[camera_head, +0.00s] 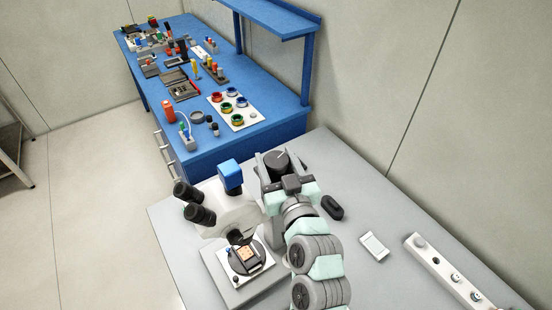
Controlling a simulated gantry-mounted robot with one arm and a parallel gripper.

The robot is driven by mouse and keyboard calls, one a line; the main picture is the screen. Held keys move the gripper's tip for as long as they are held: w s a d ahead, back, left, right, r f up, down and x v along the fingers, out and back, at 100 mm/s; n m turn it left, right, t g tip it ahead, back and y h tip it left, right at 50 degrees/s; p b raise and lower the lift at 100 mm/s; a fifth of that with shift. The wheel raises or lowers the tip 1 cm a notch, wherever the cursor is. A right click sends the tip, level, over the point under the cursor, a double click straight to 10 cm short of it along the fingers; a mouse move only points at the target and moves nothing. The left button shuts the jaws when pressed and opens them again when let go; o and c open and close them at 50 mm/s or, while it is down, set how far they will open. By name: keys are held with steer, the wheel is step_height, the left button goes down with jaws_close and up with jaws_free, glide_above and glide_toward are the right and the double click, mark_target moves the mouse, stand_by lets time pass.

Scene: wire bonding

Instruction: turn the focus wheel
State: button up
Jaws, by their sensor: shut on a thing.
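The microscope (238,205) stands on the grey table with dark eyepieces, a blue block on top and a stage (245,258) holding a small orange-patterned piece. The focus wheel (276,160) appears as a dark round knob with a pale line on its face, just right of the blue block. My gripper (281,167) is shut on it, one dark finger on each side. My arm comes in from the bottom and hides the right side of the microscope and how the wheel joins it.
On the grey table (340,170), a black oval object (332,207), a white card-like device (374,246) and a pale strip with several knobs (455,275) lie right of my arm. A blue workbench (270,118) with small parts stands behind. A wall runs along the right.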

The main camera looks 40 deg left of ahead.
steer(key=o, duration=1.4)
steer(key=shift+s+d, duration=0.15)
steer(key=shift+d, duration=0.35)
steer(key=p+v, duration=0.3)
steer(key=v, duration=0.6)
steer(key=shift+s+d+f, duration=0.1)
steer(key=shift+s+d, duration=0.2)
